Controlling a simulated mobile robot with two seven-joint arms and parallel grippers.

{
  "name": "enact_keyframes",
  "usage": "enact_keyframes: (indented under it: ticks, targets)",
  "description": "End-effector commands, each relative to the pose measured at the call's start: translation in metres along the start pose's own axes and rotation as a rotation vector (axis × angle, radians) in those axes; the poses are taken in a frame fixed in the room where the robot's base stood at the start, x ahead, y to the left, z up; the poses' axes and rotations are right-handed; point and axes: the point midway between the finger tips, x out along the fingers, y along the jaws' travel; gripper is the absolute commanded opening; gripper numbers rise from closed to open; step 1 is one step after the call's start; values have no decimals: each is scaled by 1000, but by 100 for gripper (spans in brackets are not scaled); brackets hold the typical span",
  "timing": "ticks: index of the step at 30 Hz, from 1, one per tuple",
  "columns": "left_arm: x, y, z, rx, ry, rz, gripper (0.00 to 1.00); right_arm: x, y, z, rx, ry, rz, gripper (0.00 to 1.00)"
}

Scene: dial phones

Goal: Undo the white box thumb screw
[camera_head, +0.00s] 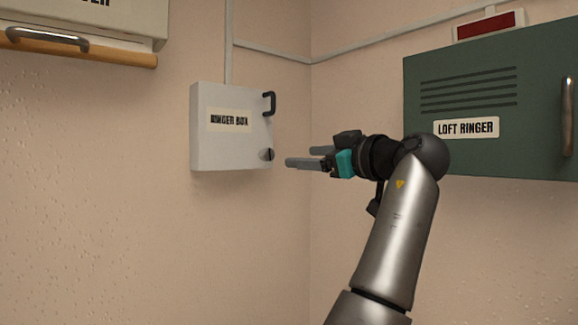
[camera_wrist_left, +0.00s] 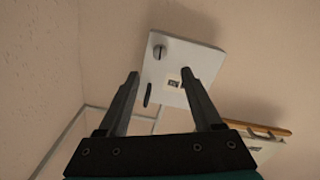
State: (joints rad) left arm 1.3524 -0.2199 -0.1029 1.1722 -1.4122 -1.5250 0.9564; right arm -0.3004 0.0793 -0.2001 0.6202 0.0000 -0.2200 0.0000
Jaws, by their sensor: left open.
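The white box (camera_head: 215,150), labelled "RINGER BOX", is mounted on the wall left of the corner in the head view; its door looks shut. Its dark round thumb screw (camera_head: 266,154) sits at the lower right of the front, below a black handle (camera_head: 269,103). My left gripper (camera_head: 300,156) is open, empty and just right of the screw, apart from it in the picture. In the left wrist view the box (camera_wrist_left: 205,62) and screw (camera_wrist_left: 158,52) show beyond the spread fingers (camera_wrist_left: 160,77). My right gripper is in neither view.
A green "LOFT RINGER" cabinet (camera_head: 460,80) with a metal handle is on the right wall, under a red panel (camera_head: 488,25). A pale cabinet (camera_head: 100,22) with a wooden lower edge hangs at upper left. Conduit (camera_head: 228,45) runs above the box. The wall below is bare.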

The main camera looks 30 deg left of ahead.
Motion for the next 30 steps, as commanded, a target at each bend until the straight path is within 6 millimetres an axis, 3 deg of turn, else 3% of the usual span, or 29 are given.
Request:
enact_keyframes:
  ticks: [3,7,24,26,30]
  targets:
    - [-19,0,0,-2,0,2,66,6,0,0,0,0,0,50]
    - [-30,0,0,-1,0,0,66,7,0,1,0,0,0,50]
    - [-32,0,2,3,-3,0,66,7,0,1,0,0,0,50]
    - [-30,-1,10,15,-15,2,66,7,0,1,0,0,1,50]
    - [-18,-10,59,90,-94,20,66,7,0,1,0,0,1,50]
